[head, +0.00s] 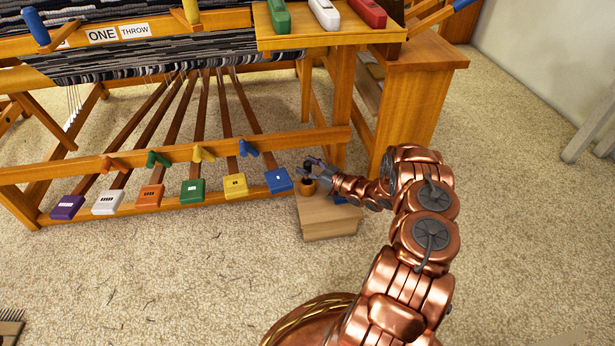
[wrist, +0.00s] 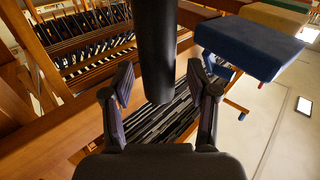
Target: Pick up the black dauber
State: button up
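The black dauber seems to be the dark cylinder (wrist: 156,50) coming in from the top of the wrist view, between my fingers. My gripper (wrist: 160,82) is open, with one finger on each side of it and a visible gap on both sides. In the head view my gripper (head: 314,164) is small and reaches left, just above a brown pot (head: 308,187). The pot stands on a wooden block (head: 329,222) on the carpet. The dauber cannot be told apart from my fingers in the head view.
A loom post (head: 341,110) and wooden bench (head: 414,100) stand behind my gripper. Carpet (head: 180,285) in front is mostly free.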

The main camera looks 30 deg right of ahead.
grip_shut()
jog(key=shift+r, duration=0.15)
dwell(0.4)
